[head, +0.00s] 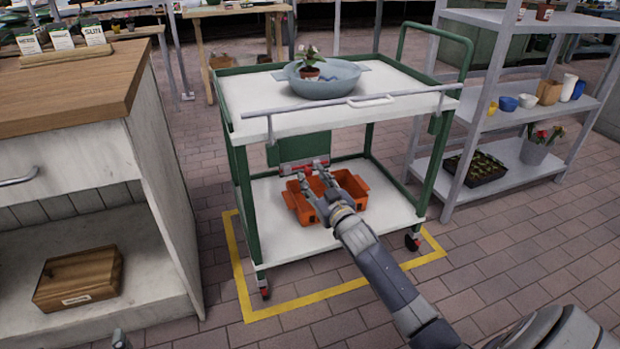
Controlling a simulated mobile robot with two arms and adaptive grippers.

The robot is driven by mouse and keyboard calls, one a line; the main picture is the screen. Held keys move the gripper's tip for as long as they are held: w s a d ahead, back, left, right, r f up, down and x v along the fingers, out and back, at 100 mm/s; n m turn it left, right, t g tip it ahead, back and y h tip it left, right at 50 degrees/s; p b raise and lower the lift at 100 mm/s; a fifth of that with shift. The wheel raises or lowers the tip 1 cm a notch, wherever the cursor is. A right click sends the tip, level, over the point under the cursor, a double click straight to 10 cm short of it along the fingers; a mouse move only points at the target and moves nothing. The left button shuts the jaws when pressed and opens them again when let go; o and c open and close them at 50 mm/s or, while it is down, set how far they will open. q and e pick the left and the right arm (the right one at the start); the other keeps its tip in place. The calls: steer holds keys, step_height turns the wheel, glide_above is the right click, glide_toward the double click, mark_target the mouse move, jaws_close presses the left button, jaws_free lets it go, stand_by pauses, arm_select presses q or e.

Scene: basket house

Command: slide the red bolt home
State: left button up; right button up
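The red bolt (318,162) is a small red bar on a grey plate (290,167) at the lower edge of a green panel (297,149) under the cart's upper deck. It is partly hidden behind my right gripper, and I cannot tell how far it is slid. My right gripper (305,171) has its two fingers spread, tips up near the plate and the bolt. No object shows between them; contact is unclear. A small grey piece at the bottom left edge looks like the tip of my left gripper (120,339); its state is not visible.
An orange crate (357,188) sits on the cart's lower deck (270,227) below my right gripper. The upper deck (250,98) has a front rail and carries a blue bowl (343,82). A wooden-topped bench (65,82) stands left, a grey shelf unit (520,95) right.

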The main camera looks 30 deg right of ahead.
mark_target(309, 174)
arm_select(q)
steer(key=shift+w+d+r+t+h+b, duration=0.1)
steer(key=shift+d+r+t+h+b, duration=0.1)
steer(key=shift+r+t, duration=0.65)
steer(key=shift+w+d+r+t+h+b, duration=0.1)
steer(key=shift+d+r+t+h, duration=0.2)
steer(key=shift+r, duration=1.05)
arm_select(e)
steer(key=shift+w+d, duration=0.15)
steer(key=shift+w, duration=0.6)
steer(key=shift+w+d, duration=0.15)
steer(key=shift+w, duration=0.6)
arm_select(q)
steer(key=shift+a, duration=0.15)
arm_select(e)
steer(key=shift+c, duration=0.6)
